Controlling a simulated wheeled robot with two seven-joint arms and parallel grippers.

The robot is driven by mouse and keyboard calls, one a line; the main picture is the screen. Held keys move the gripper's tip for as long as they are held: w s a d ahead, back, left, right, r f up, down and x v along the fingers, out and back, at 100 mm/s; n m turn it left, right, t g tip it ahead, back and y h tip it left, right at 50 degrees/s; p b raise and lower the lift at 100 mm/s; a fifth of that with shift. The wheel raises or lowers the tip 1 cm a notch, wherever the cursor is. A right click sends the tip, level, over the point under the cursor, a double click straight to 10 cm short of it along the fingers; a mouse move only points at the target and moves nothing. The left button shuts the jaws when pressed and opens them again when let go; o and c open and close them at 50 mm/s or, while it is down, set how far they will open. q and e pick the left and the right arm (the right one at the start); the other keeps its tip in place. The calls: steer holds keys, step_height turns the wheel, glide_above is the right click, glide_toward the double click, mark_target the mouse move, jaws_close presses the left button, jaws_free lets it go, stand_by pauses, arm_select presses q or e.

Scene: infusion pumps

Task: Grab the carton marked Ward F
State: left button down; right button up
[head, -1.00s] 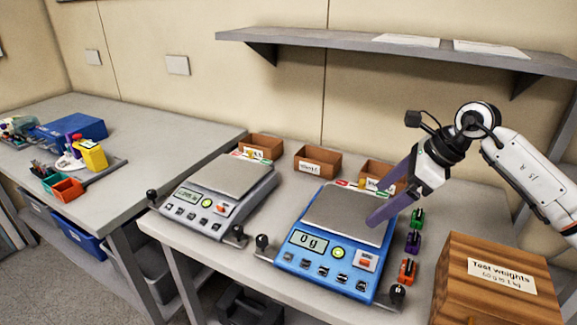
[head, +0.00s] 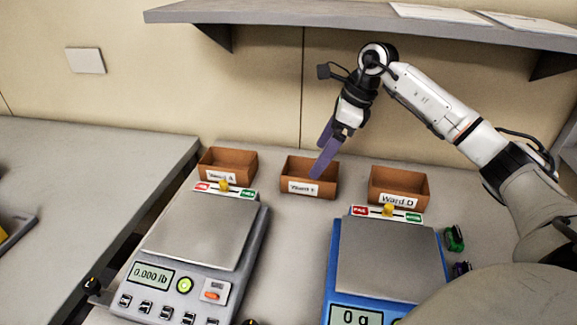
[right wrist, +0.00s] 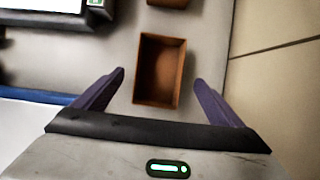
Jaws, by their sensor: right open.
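Three open brown cartons stand in a row behind the scales. The right one (head: 398,186) reads Ward D. The middle carton (head: 290,170) has a white label that looks like Ward F, though the last letter is blurred. The left carton (head: 228,160) has a label too small to read surely. My right gripper (head: 318,161) is open at the middle carton, its fingers overlapping the carton's right part in the head view. In the right wrist view, the empty middle carton (right wrist: 160,70) lies ahead between the spread fingers (right wrist: 159,76). My left gripper is out of view.
A grey scale (head: 205,230) and a blue scale (head: 385,260) stand in front of the cartons. The wall (head: 260,95) is close behind, with a shelf (head: 330,22) above. Small green and purple weights (head: 453,238) sit at the right.

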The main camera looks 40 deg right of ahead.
mark_target(295, 179)
steer(key=shift+w+a+f, duration=0.1)
steer(key=shift+w+f, duration=0.05)
steer(key=shift+f, duration=0.2)
steer(key=shift+a+f, duration=0.25)
steer(key=shift+f, duration=0.35)
steer(key=p+x, duration=0.1)
steer(key=x, duration=0.3)
steer(key=shift+f, duration=0.15)
steer(key=shift+w+f, duration=0.1)
steer(key=c, duration=1.1)
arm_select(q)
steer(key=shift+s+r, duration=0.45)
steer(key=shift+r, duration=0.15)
arm_select(e)
steer(key=shift+c, duration=0.2)
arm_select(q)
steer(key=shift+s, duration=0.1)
